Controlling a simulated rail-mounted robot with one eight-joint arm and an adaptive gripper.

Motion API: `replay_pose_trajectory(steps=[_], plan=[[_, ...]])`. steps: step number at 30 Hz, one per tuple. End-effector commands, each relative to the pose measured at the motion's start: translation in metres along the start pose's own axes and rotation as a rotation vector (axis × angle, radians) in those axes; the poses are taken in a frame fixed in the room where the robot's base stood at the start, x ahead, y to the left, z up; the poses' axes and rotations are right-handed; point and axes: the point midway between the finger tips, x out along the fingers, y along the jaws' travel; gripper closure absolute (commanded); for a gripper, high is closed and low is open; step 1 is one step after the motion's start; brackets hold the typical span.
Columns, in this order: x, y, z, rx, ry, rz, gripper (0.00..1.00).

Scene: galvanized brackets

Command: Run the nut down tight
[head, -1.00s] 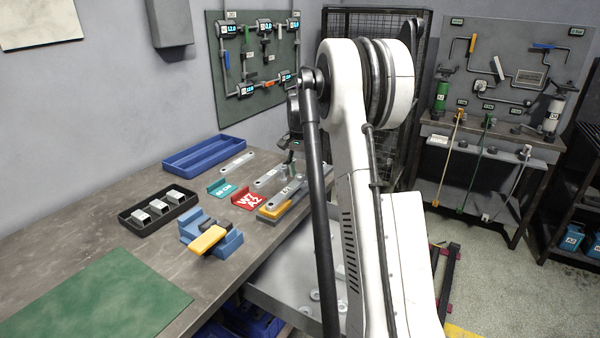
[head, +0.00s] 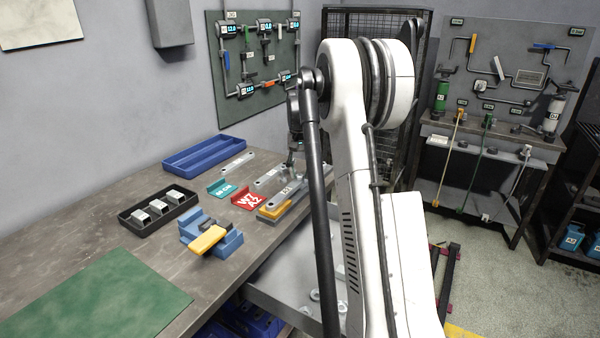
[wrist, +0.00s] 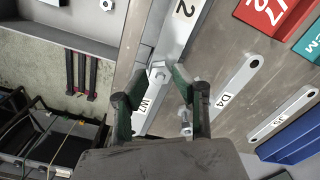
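A hex nut (wrist: 159,73) sits on a grey flat bracket (wrist: 182,30) in the wrist view. My gripper (wrist: 160,74) is over it, one dark green finger on each side, with visible gaps between fingertips and nut. The arm hides part of that end. A second metal fastener (wrist: 186,122) shows beside the right finger. How far the nut is threaded cannot be seen.
Labelled links D4 (wrist: 238,86) and J5 (wrist: 285,114) lie beside the fixture. Red (head: 248,198) and teal (head: 222,188) labelled trays, a blue clamp block (head: 226,241) and a black bin (head: 130,217) stand on the bench. A grey tray (head: 275,308) lies below the edge.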

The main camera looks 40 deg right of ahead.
Motion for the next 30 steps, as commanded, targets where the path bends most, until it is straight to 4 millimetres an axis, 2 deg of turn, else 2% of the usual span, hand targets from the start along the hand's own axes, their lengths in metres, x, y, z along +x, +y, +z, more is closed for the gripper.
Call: replay_pose_trajectory(steps=[1, 5, 17, 30], plan=[[0.0000, 0.0000, 0.0000, 0.000, 0.000, 0.000, 0.82], [0.0000, 0.0000, 0.0000, 0.001, 0.000, 0.000, 1.00], [0.0001, 0.0000, 0.0000, 0.016, 0.000, 0.000, 1.00], [0.0004, -0.0002, -0.0001, 0.479, 0.000, 0.000, 1.00]])
